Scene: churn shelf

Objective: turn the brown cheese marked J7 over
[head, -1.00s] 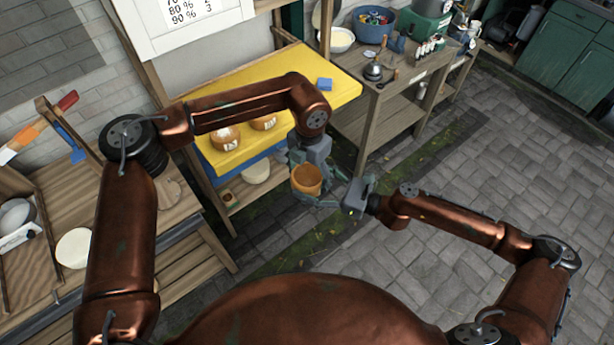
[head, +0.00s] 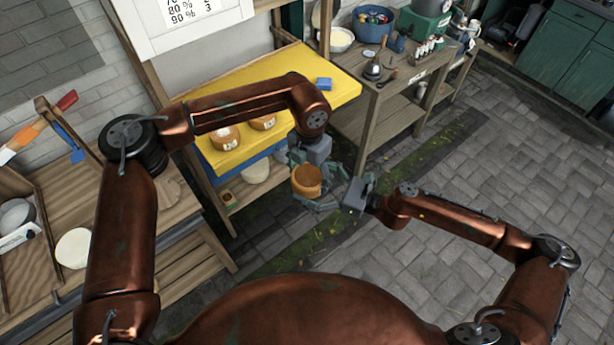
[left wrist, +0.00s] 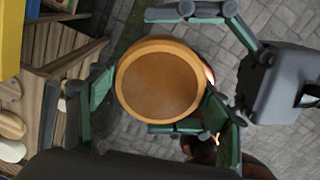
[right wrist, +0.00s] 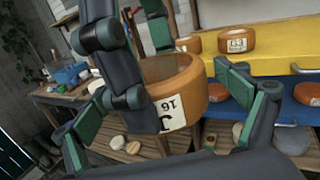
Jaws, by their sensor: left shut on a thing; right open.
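A round brown cheese (head: 306,183) is held in the air in front of the shelf; its flat face fills the middle of the left wrist view (left wrist: 160,82). My left gripper (head: 308,176) is shut on its sides. In the right wrist view the cheese (right wrist: 190,88) carries a white label (right wrist: 172,115) with a J, turned round and partly covered by a finger; I cannot read its number surely. My right gripper (head: 328,190) is open, its fingers on either side of the cheese; I cannot tell whether they touch it.
A pale cheese (head: 256,172) lies on a lower board. A wooden bench (head: 195,215) is at left; paved floor (head: 500,170) is clear at right.

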